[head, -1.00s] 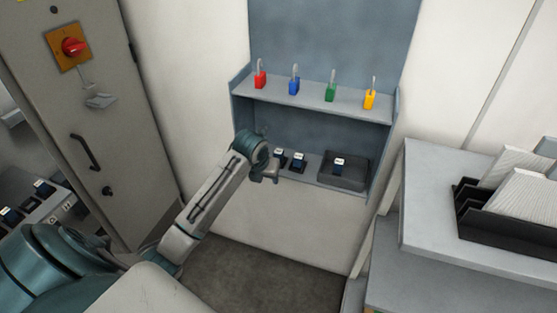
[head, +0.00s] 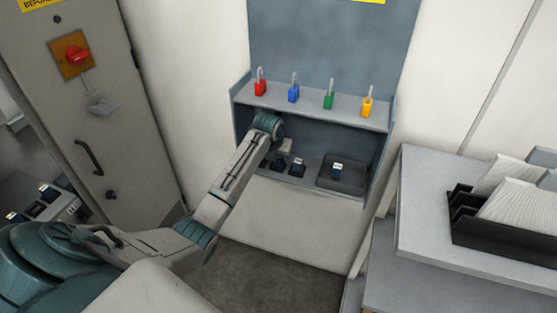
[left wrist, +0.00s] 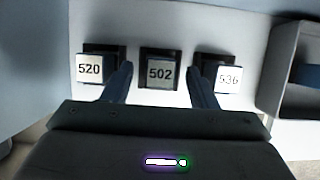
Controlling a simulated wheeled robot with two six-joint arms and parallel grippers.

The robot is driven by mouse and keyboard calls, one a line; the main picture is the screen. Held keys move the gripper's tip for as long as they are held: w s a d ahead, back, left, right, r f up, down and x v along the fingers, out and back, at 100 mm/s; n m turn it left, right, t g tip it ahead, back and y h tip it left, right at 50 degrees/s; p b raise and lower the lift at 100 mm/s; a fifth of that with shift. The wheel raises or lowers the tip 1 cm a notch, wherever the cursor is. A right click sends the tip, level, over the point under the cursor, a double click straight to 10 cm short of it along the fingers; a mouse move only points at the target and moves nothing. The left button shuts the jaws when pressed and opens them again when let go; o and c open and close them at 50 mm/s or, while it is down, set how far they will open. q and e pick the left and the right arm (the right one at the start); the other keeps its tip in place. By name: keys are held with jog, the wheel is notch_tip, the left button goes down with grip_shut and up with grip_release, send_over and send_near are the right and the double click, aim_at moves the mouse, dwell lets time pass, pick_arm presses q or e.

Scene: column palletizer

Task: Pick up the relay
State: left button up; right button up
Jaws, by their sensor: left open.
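Three small dark relays with white number labels stand in a row on the lower shelf in the left wrist view: 520 (left wrist: 90,67), 502 (left wrist: 160,71) and 536 (left wrist: 228,77). My left gripper (left wrist: 163,82) is open and empty, its two fingers apart on either side of the 502 relay in the picture. Whether they reach down around it I cannot tell. In the head view my left gripper (head: 283,148) is over the left end of the lower shelf and partly hides the relays there; one relay (head: 298,166) shows to its right. My right gripper is not in view.
A grey tray (head: 352,187) with another labelled relay (head: 337,168) sits right of the row. Red, blue, green and yellow padlocks (head: 328,100) stand on the upper shelf (head: 310,112). A cabinet (head: 110,130) is left; a table with a black paper rack (head: 490,235) is right.

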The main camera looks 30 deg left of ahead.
pick_arm(q)
jog(key=shift+w+a, duration=0.1)
jog(key=shift+w, duration=0.4)
jog(key=shift+w+f+p, duration=0.1)
jog(key=shift+f+p, duration=0.3)
jog(key=shift+f, duration=0.2)
jog(key=c, duration=1.1)
jog(key=shift+r, duration=0.1)
